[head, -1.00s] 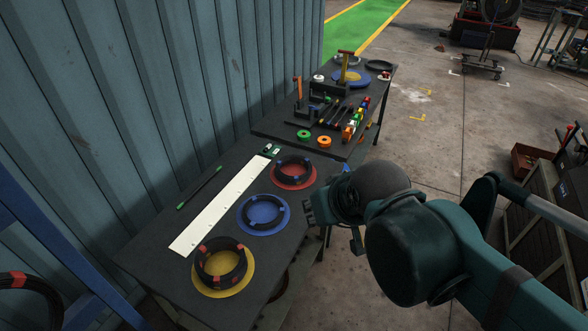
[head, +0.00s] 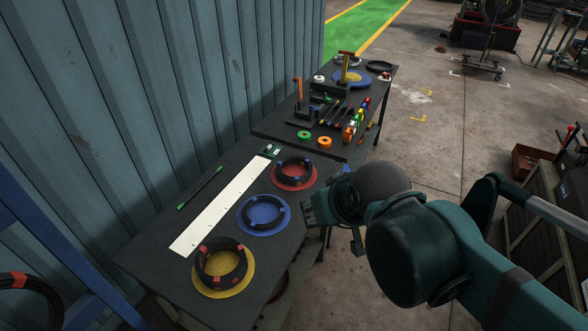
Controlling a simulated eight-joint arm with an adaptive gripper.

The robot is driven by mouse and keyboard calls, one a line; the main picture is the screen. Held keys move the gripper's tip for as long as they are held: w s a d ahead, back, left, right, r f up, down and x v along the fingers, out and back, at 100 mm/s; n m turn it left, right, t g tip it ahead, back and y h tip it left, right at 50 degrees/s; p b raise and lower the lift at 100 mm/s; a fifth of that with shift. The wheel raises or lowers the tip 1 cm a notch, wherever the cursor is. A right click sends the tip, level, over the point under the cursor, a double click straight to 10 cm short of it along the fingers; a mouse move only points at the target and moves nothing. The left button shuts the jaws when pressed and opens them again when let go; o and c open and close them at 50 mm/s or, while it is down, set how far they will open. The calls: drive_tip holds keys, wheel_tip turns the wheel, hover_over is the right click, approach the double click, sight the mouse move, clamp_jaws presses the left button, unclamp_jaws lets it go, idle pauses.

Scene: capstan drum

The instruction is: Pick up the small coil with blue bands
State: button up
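Two small black coils with blue bands lie on the near table. One coil (head: 293,178) lies on a red disc (head: 312,182); the other coil (head: 244,217) lies on a blue disc (head: 262,211) and looks thinner. A larger, taller black coil with red bands (head: 220,276) sits on a yellow disc (head: 248,284) nearest the camera. My gripper (head: 308,209) is at the table's right edge, right of the blue disc and below the red one. It appears apart from all the coils. Its fingers are small and dark, so their opening is unclear.
A long white strip (head: 222,208) and a green-and-black pen (head: 200,188) lie left of the coils. A small green-and-white object (head: 270,151) lies at the strip's far end. Tools, green tape (head: 304,135) and orange tape (head: 324,142) crowd the far table. A corrugated wall (head: 150,90) bounds the left.

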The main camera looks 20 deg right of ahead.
idle(0.3)
drive_tip(key=w+d+r+m+g, duration=0.1)
drive_tip(key=w+r+m, duration=0.15)
drive_tip(key=w, duration=0.55)
drive_tip(key=w+d+r+m+g, duration=0.1)
drive_tip(key=w+r+m, duration=0.15)
drive_tip(key=w, duration=0.65)
drive_tip(key=m+g+h, duration=0.2)
drive_tip(key=m+g, duration=0.3)
drive_tip(key=m, duration=0.7)
hover_over(287, 158)
drive_tip(key=f, duration=2.8)
drive_tip(key=shift+a, duration=0.25)
drive_tip(key=shift+w+f, duration=0.1)
drive_tip(key=shift+f, duration=0.25)
drive_tip(key=shift+d+f, duration=0.25)
drive_tip(key=shift+f, duration=1.05)
